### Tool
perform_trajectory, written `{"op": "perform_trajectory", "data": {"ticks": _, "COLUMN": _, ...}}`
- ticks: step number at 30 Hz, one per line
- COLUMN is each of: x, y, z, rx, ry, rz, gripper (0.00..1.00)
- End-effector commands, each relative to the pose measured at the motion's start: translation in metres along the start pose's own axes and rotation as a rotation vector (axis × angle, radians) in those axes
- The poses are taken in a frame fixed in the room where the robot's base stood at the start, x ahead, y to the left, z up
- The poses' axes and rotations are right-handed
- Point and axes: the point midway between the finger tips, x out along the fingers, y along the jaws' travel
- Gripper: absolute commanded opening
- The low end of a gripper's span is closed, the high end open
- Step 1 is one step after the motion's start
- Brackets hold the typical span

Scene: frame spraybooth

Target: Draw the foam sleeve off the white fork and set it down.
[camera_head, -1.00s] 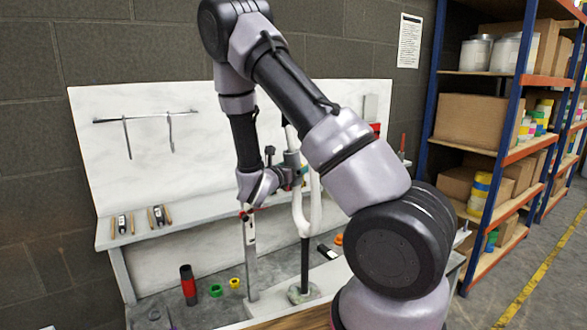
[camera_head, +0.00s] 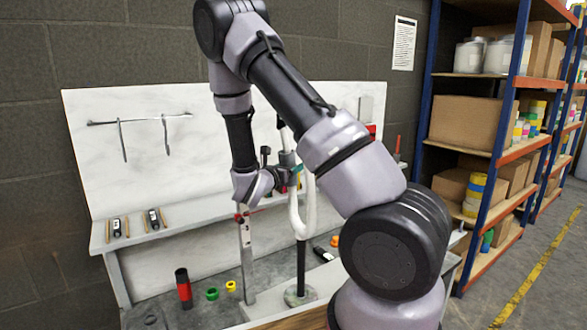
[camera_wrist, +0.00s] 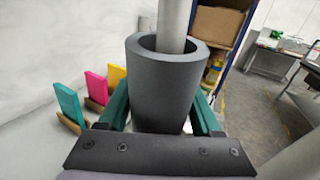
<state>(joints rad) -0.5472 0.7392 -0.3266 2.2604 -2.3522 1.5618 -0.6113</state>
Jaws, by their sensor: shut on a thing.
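In the wrist view the foam sleeve (camera_wrist: 160,92) is a thick dark grey tube around a pale leg of the white fork (camera_wrist: 174,22). The leg passes through its open top rim, with a gap on the near side. My gripper (camera_wrist: 163,118) is shut on the sleeve, a green finger on each side. In the head view the white fork (camera_head: 309,212) stands upright on a black post with a round base. My gripper (camera_head: 291,172) is at its upper left leg, where the grey sleeve (camera_head: 286,158) shows partly. My fingers and wrist hide the sleeve's lower part.
A grey shelf (camera_head: 190,212) holds small tools. A grey upright (camera_head: 246,262) stands left of the fork. Blue-orange racking (camera_head: 500,140) is at the right.

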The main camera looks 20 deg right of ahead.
Motion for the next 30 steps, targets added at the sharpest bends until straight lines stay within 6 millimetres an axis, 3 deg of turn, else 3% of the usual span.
{"op": "perform_trajectory", "data": {"ticks": 30, "x": -0.007, "y": 0.003, "z": 0.034, "rx": 0.001, "ry": 0.001, "rz": 0.003, "gripper": 0.04}}
